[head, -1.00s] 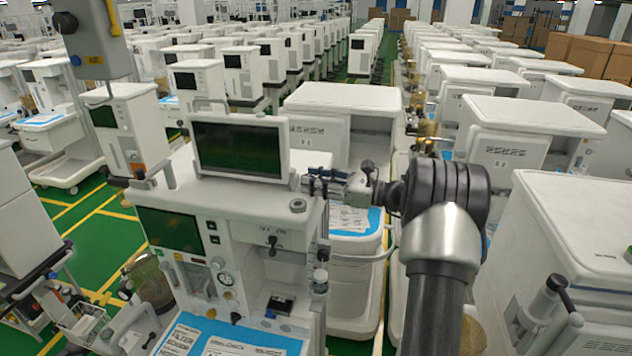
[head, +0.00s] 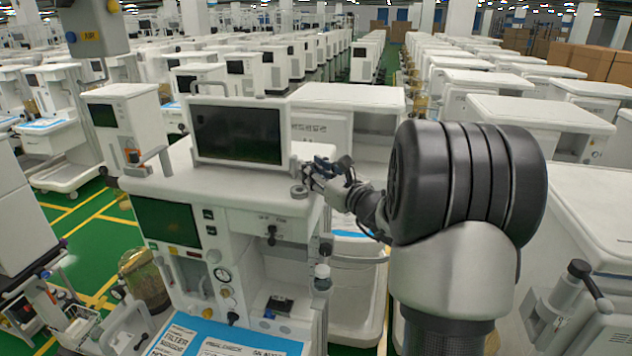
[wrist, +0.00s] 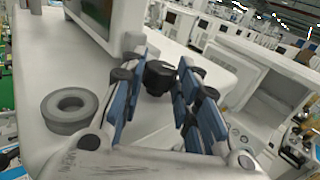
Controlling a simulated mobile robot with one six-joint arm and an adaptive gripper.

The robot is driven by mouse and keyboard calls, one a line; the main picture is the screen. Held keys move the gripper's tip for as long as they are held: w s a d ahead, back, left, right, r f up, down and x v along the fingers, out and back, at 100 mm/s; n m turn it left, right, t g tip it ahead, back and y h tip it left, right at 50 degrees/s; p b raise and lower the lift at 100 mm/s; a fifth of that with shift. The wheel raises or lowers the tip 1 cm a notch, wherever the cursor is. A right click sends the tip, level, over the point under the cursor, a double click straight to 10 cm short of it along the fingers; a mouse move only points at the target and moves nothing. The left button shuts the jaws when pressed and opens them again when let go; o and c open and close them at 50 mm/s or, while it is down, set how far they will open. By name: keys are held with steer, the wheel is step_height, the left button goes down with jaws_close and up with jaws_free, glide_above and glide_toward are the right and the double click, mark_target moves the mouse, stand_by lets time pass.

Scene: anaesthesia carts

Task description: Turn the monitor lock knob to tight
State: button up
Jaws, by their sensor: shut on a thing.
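The monitor (head: 238,135) stands upright on top of the nearest anaesthesia cart (head: 250,187), its dark screen facing me. In the wrist view, the black lock knob (wrist: 160,77) sits on the white cart top just right of the monitor's edge (wrist: 97,15). My gripper (wrist: 157,85) has its blue-padded fingers on both sides of the knob and is shut on it. In the head view, my gripper (head: 322,172) is at the cart top's right edge, right of the monitor. The knob cannot be made out there. Which way the knob is set cannot be read.
A grey ring-shaped fitting (wrist: 70,108) lies on the cart top beside my gripper; it also shows in the head view (head: 299,191). Another white cart (head: 345,100) stands close behind, and more carts fill rows on both sides. Green floor shows at the left.

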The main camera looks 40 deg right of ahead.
steer(key=shift+r+m+h+b, duration=0.1)
steer(key=shift+m+h+b, duration=0.4)
steer(key=shift+h+b, duration=0.1)
steer(key=o, duration=0.8)
steer(key=shift+o, duration=1.3)
steer(key=shift+f, duration=0.2)
steer(key=shift+s, duration=0.25)
steer(key=s, duration=0.7)
steer(key=shift+s+a+r, duration=0.15)
steer(key=shift+s+a, duration=0.05)
steer(key=shift+s, duration=0.05)
